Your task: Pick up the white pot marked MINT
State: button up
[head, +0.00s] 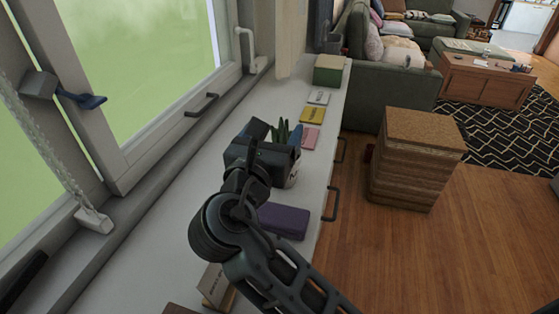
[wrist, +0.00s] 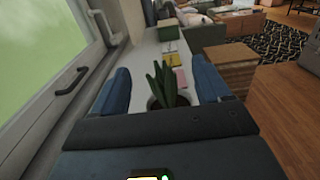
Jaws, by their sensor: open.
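A white pot (head: 293,176) with a spiky green plant (head: 283,132) stands on the white sill counter, mostly hidden behind my gripper in the head view. In the wrist view the pot (wrist: 154,103) shows its rim and dark soil, with the leaves rising between the fingers. No lettering on it can be read. My gripper (head: 277,133) is open, with one blue finger on each side of the plant. In the wrist view my gripper (wrist: 160,68) shows a gap between each finger and the leaves. The pot's lower part is hidden by the gripper body.
A purple box (head: 283,221) lies on the counter nearer than the pot. Pink (head: 310,138), yellow (head: 312,115) and pale (head: 318,97) flat items and a green box (head: 328,70) lie beyond. The window (head: 150,80) borders the left; a cork-topped block (head: 420,150) stands on the floor right.

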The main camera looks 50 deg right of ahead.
aim_at(285, 127)
notch_tip(285, 127, down, 3)
jog(key=shift+f, duration=0.15)
jog(key=shift+p+x, duration=0.35)
jog(key=shift+x, duration=3.45)
jog(key=shift+f, duration=0.1)
grip_shut()
